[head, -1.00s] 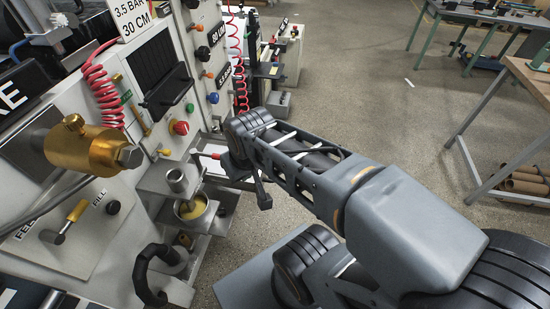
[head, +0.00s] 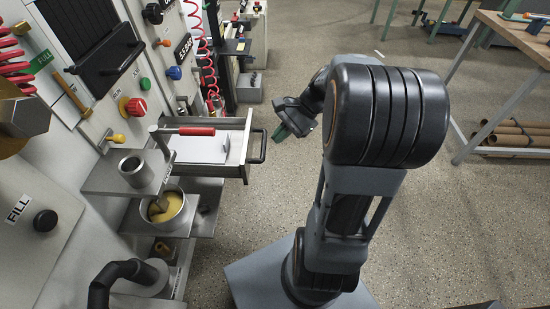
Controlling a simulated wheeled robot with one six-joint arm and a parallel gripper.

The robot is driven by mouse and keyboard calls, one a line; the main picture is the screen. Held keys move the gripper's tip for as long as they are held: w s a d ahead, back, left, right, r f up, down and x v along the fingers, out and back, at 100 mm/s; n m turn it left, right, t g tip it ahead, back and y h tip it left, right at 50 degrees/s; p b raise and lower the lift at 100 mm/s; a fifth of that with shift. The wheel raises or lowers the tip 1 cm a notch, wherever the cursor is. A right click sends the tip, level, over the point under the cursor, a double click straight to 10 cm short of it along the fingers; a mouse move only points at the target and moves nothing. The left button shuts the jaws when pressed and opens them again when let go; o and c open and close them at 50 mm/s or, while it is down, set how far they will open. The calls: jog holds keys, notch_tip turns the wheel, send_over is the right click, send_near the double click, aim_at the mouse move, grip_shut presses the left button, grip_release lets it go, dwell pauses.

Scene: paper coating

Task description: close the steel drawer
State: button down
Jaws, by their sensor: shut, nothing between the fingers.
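The steel drawer (head: 237,149) juts out of the machine's front at the middle left of the head view. It is open, with white paper (head: 200,149) lying in it. A dark handle (head: 259,146) is on its outer face. My gripper (head: 283,134) is shut and empty, to the right of the handle and apart from it. Part of the gripper is hard to make out against the dark wrist.
A red-handled tool (head: 195,131) lies above the drawer's left side. A steel shelf (head: 105,177) holds a metal cup, and a pot (head: 168,211) of yellow liquid stands below. Floor is free to the right, up to a wooden workbench (head: 520,36).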

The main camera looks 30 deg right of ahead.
jog(key=w+d+f+m+t+y+b, duration=0.3)
jog(key=d+f+m+t+y+b, duration=0.2)
jog(key=d+f+m+t+b, duration=0.55)
jog(key=w+a+f+g+b, duration=0.1)
jog(key=w+a+f+g, duration=0.2)
jog(key=w+a, duration=0.3)
jog(key=shift+w+a+n, duration=0.35)
jog(key=shift+a+n, duration=0.1)
jog(key=shift+a, duration=0.4)
jog(key=shift+f+g, duration=0.1)
jog(key=shift+g, duration=0.15)
